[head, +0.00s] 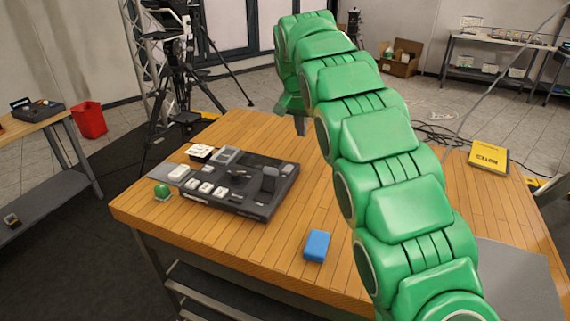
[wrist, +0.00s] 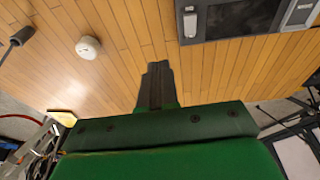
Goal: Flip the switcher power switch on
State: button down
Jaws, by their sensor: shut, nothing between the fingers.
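The switcher is a dark grey console (head: 232,208) with pale buttons and a raised block on top, lying flat on the wooden table. One end of it shows at the top right of the wrist view (wrist: 190,25), with a dark panel and a grey strip. I cannot tell which control is the power switch. My gripper (head: 300,128) hangs past the console's right far side, above the table and apart from it, partly hidden by my green arm. In the wrist view my gripper (wrist: 157,68) is shut and empty, with bare planks around its tip.
A yellow book (head: 488,157) lies at the right. A white round object (wrist: 88,47) is left of my gripper in the wrist view. Planks between blue block and console are clear.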

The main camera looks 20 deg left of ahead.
send_over(286, 170)
jog(key=s, duration=0.3)
jog(key=shift+x, duration=0.9)
jog(key=shift+a, duration=0.1)
jog(key=x, duration=1.2)
jog(key=shift+s+a+f, duration=0.2)
jog(key=shift+s+f, duration=0.1)
jog(key=shift+s, duration=0.05)
jog(key=shift+f, duration=0.7)
jog(key=shift+s+f+t, duration=0.15)
jog(key=shift+f+t, duration=0.15)
jog(key=shift+r, duration=0.1)
